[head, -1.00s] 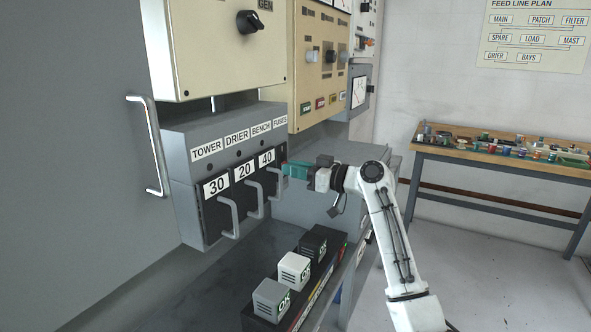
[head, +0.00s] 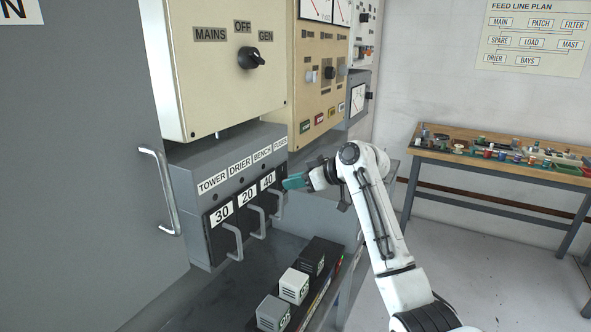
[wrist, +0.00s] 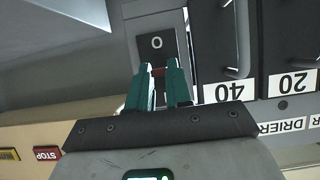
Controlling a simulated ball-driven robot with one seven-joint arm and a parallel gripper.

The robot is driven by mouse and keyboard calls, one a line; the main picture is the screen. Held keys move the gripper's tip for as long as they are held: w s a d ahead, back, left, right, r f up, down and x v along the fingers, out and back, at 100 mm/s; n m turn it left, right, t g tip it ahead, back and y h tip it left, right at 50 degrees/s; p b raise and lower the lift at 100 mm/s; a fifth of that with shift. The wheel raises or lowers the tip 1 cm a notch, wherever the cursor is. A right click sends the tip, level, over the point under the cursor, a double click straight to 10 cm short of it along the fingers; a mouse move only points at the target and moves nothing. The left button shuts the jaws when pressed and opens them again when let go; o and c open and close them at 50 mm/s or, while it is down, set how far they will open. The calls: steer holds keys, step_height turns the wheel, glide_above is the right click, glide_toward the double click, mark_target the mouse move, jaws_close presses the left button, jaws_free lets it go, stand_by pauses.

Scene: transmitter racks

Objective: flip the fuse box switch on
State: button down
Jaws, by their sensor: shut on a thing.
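The grey fuse box (head: 190,178) hangs on the left, with its row of labels and black handled fuses. The switch sits at its right end beside the 40 fuse; in the head view my gripper hides it. My gripper (head: 294,182) has teal fingers and is at the switch. In the wrist view its fingers (wrist: 162,72) are shut on a small red lever (wrist: 159,72), mostly hidden between them. The fingers sit on the fuse-label side of the O.
The fuse handles (head: 234,242) stick out left of my gripper. Several small box-shaped units (head: 294,286) stand on the shelf below. The cream panel with the rotary knob (head: 251,58) overhangs. A cluttered workbench (head: 480,163) stands right, with clear floor before it.

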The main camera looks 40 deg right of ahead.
steer(key=g+p, duration=0.1)
steer(key=p, duration=0.1)
steer(key=r+g+h+p, duration=0.1)
steer(key=g+p, duration=0.1)
steer(key=p, duration=0.1)
steer(key=w+r+g+h+p, duration=0.1)
steer(key=g+p, duration=0.1)
steer(key=p, duration=0.1)
steer(key=shift+a+r, duration=0.1)
steer(key=shift+a, duration=0.1)
steer(key=shift+g, duration=0.4)
steer(key=c, duration=1)
jaws_free()
steer(key=shift+c, duration=0.2)
steer(key=b+v, duration=0.1)
steer(key=v, duration=0.9)
steer(key=shift+s+r, duration=0.2)
steer(key=shift+r, duration=0.05)
